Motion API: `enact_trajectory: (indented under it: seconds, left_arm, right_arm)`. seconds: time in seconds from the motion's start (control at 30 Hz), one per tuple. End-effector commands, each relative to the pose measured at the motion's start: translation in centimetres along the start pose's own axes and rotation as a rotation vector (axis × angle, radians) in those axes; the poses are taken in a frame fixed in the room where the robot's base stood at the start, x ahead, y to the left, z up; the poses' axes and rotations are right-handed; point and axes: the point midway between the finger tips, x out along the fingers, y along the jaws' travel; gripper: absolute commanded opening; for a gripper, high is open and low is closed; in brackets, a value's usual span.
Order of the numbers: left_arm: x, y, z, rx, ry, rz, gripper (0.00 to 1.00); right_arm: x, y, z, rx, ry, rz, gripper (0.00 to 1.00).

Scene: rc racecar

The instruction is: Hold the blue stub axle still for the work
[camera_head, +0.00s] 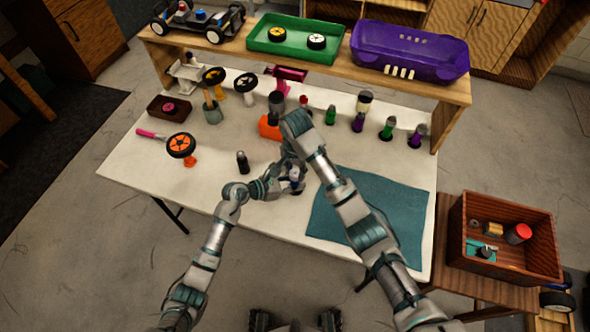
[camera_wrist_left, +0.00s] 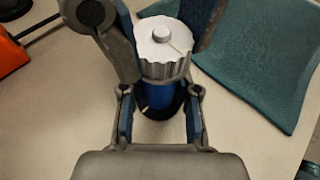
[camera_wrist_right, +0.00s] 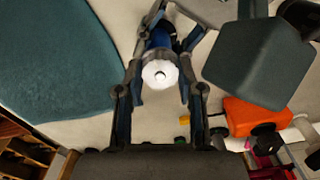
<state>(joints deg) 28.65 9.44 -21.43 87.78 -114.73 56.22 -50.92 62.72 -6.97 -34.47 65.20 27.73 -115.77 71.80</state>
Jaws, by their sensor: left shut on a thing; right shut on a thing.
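The blue stub axle (camera_head: 296,187) stands near the front middle of the white table, mostly hidden by my grippers in the head view. In the left wrist view, its blue body (camera_wrist_left: 158,97) sits between the fingers of my left gripper (camera_wrist_left: 159,104), which is shut on it low down. A silver-white ribbed cap (camera_wrist_left: 164,48) with a small round centre sits on top of the axle. My right gripper (camera_wrist_right: 160,78) comes from above, its fingers on either side of the cap; it is shut on the cap. The white cap also shows in the right wrist view (camera_wrist_right: 160,73).
A teal mat (camera_head: 372,212) lies to the right. A raised shelf (camera_head: 300,71) runs along the back.

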Motion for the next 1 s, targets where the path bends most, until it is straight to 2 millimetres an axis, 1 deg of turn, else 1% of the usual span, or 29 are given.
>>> enact_trajectory:
  seconds: [0.03,1.0]
  left_arm:
    - [0.18,-0.38,-0.15,-0.001,0.002,-0.009,0.00]
    - [0.17,-0.33,-0.19,-0.002,0.003,-0.008,0.00]
  right_arm:
    - [-0.05,-0.11,-0.07,0.042,0.002,-0.006,0.02]
    - [-0.06,-0.15,0.00,0.962,-0.002,-0.007,0.02]
